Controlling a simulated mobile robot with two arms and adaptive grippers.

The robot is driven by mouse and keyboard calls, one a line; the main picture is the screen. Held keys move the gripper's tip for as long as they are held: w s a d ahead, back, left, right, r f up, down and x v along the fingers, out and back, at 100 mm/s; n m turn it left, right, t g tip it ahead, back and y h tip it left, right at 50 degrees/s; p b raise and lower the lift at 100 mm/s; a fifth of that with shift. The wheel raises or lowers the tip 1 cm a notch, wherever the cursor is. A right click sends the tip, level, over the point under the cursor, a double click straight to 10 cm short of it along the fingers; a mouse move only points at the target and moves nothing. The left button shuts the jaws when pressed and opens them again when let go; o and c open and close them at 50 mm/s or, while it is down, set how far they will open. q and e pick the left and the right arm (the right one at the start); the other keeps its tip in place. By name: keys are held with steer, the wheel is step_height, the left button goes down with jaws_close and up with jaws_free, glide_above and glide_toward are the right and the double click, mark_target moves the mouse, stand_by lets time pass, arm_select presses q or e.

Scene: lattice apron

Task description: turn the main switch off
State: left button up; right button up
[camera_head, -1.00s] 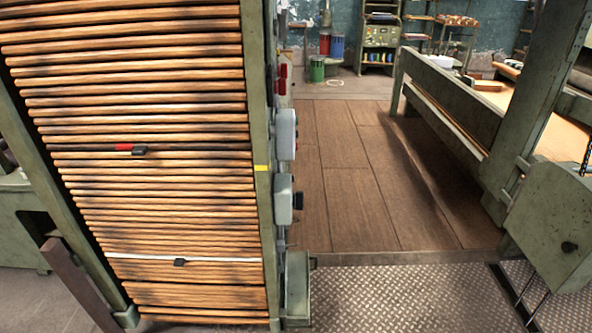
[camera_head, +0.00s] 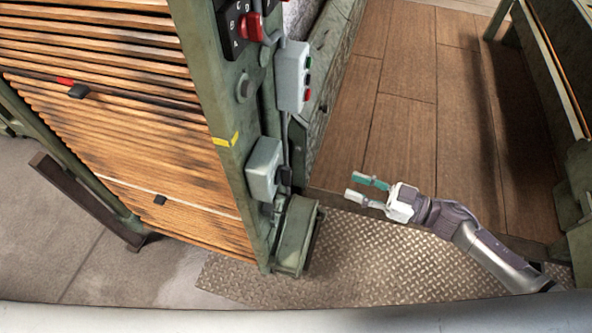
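On the green machine post, a red knob (camera_head: 251,27) sits on a black plate with letters around it, at the top. Below it is a grey box (camera_head: 292,76) with green and red buttons on its right side. Lower still is another grey box (camera_head: 263,169) with a dark part at its right side, perhaps a handle. No label shows which of these is the main switch. My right gripper (camera_head: 352,185) is open and empty, right of the lower box and apart from it, over the floor. My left gripper is out of view.
The slatted wooden lattice (camera_head: 130,120) fills the left, beside the green post (camera_head: 222,110). A green metal housing (camera_head: 299,236) stands at the post's foot. A tread-plate floor (camera_head: 360,265) lies in front, with wooden boards (camera_head: 400,130) behind. A green frame (camera_head: 548,70) stands at right.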

mark_target(291, 174)
steer(key=a+r, duration=0.1)
steer(key=a, duration=0.3)
steer(key=w+a+n+g+p, duration=0.1)
steer(key=a, duration=0.3)
steer(key=a+r+g+y+p, duration=0.1)
steer(key=a, duration=0.4)
steer(key=shift+w+r, duration=0.3)
steer(key=shift+w, duration=0.05)
steer(key=shift+w+a+f+p, duration=0.1)
steer(key=shift+w+a+p, duration=0.15)
steer(key=shift+a, duration=0.45)
jaws_close()
